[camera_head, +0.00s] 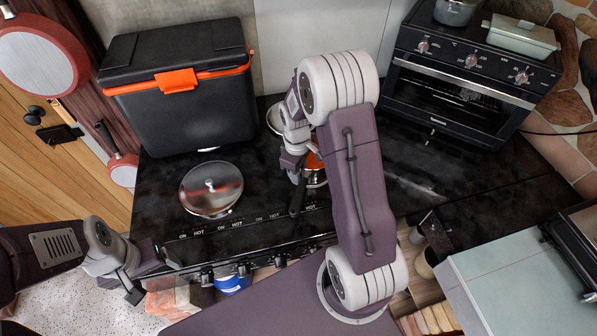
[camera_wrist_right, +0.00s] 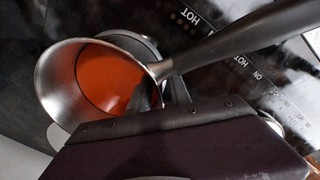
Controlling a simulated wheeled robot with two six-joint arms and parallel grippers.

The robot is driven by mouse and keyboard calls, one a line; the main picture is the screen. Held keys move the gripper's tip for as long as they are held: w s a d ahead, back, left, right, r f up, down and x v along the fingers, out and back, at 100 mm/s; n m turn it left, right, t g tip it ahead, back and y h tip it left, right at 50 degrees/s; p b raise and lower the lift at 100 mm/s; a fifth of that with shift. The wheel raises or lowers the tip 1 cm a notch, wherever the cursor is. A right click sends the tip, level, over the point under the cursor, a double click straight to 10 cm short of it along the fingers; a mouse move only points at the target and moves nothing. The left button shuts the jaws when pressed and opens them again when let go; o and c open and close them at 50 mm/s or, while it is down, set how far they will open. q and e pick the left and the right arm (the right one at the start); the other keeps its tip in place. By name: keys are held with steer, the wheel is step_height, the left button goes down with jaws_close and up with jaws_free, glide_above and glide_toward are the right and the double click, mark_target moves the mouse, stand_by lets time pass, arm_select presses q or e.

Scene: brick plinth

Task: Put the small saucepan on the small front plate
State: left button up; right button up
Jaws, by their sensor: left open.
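The small saucepan (camera_head: 317,176), steel with an orange inside and a dark handle, is at the middle of the black stove top, partly hidden by my right arm. My right gripper (camera_head: 291,166) is at it; in the right wrist view its fingers (camera_wrist_right: 160,97) are closed at the saucepan's (camera_wrist_right: 88,82) wall by the handle root. A round steel plate edge (camera_wrist_right: 135,42) shows behind the saucepan there; I cannot tell whether they touch. My left gripper (camera_head: 153,280) is open and empty at the stove's front left corner.
A lidded steel pan (camera_head: 211,189) stands on the left of the stove. A black cool box (camera_head: 185,90) with an orange latch is behind it. A black oven (camera_head: 462,85) stands back right. The stove's right part is clear.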

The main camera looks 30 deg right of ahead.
step_height(320, 180, up, 12)
steer(key=shift+s+a+r, duration=0.15)
steer(key=shift+a, duration=0.05)
stand_by(0.5)
